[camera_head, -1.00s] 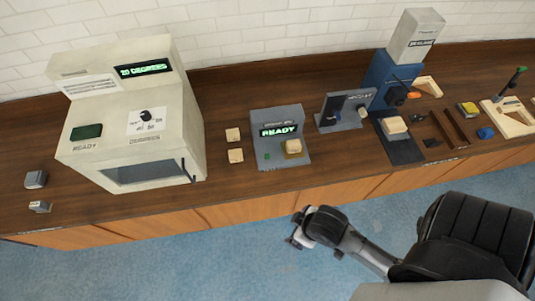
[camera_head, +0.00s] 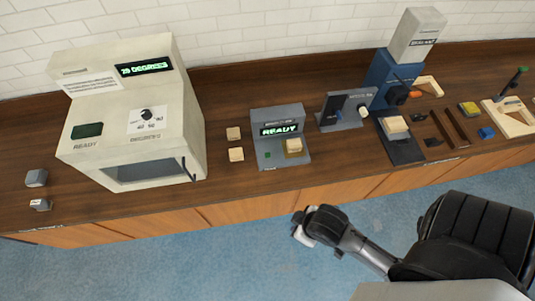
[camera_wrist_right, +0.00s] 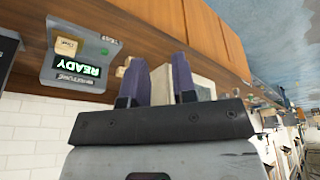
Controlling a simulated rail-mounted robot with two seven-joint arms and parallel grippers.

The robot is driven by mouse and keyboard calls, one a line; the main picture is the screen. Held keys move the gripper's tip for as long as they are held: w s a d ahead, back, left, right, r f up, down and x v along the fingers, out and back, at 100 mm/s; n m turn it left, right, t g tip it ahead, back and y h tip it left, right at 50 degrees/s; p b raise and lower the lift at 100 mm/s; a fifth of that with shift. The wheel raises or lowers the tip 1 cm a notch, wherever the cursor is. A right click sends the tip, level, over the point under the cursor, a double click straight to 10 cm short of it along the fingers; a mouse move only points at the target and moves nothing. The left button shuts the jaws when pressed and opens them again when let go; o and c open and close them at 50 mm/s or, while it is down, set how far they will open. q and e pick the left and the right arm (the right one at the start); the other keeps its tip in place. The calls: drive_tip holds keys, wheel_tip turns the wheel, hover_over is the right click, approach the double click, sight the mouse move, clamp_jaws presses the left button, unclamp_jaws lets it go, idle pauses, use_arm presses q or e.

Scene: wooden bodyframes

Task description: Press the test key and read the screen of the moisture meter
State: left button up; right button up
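The moisture meter (camera_head: 264,119) is a grey stepped unit at the middle of the bench. Its screen (camera_head: 279,130) reads READY in green. A pale wooden block (camera_head: 294,145) sits on its right part. A small green key (camera_head: 268,155) is at its front left, uncovered. The meter also shows upside down in the right wrist view (camera_wrist_right: 55,78), with a TEST label by the key. My right gripper (camera_head: 301,234) is in front of the bench and below the meter, apart from it. My left gripper is not in view.
A large cream oven (camera_head: 130,115) with a green display stands left of the meter. Two small wooden blocks (camera_head: 235,144) lie between them. A grey gauge stand (camera_head: 345,110) and a blue press (camera_head: 395,75) stand to the right. The bench front strip is clear.

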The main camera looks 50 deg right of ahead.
clamp_jaws()
idle(0.8)
